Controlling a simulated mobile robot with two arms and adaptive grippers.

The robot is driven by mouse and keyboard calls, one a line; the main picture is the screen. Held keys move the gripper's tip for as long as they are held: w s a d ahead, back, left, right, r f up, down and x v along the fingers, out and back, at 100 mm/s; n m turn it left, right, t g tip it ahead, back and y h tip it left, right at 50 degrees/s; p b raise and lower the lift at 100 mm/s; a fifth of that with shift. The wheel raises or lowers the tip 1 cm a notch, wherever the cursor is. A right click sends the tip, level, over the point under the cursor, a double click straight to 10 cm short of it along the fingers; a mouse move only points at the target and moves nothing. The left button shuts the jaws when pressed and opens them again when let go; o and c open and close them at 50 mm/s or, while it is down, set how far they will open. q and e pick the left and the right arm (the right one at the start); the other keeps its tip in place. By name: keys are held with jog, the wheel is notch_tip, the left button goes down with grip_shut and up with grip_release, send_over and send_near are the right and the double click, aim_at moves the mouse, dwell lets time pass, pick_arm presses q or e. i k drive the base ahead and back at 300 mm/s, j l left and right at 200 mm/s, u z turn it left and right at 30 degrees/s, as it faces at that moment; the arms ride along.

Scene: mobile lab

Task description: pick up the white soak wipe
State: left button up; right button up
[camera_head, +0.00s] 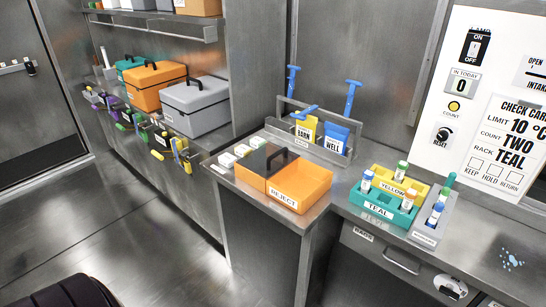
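I cannot make out a white soak wipe for certain. Several small white blocks (227,160) sit at the left end of the steel counter, beside the orange REJECT box; they are too small to identify. A closed drawer (400,262) under the counter has a label that seems to read RAGS. A patch of blue drops (511,258) lies on the counter at the right. Neither of my grippers shows. A dark rounded shape at the bottom left looks like part of my own body.
The orange REJECT box (317,190), teal rack (377,211) and yellow rack (413,185) with capped vials crowd the counter. A steel caddy (338,157) with blue-handled tools stands behind. A grey case (207,108) and orange case are on the left shelf. The floor at left is clear.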

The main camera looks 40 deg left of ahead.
aim_at(226, 159)
jog(key=u, duration=1.5)
jog(key=z, duration=1.6)
jog(key=u, duration=1.6)
jog(key=i+j, duration=0.25)
jog(key=i, duration=0.25)
jog(key=i+j, duration=0.25)
jog(key=i, duration=0.3)
jog(key=k+u, duration=0.05)
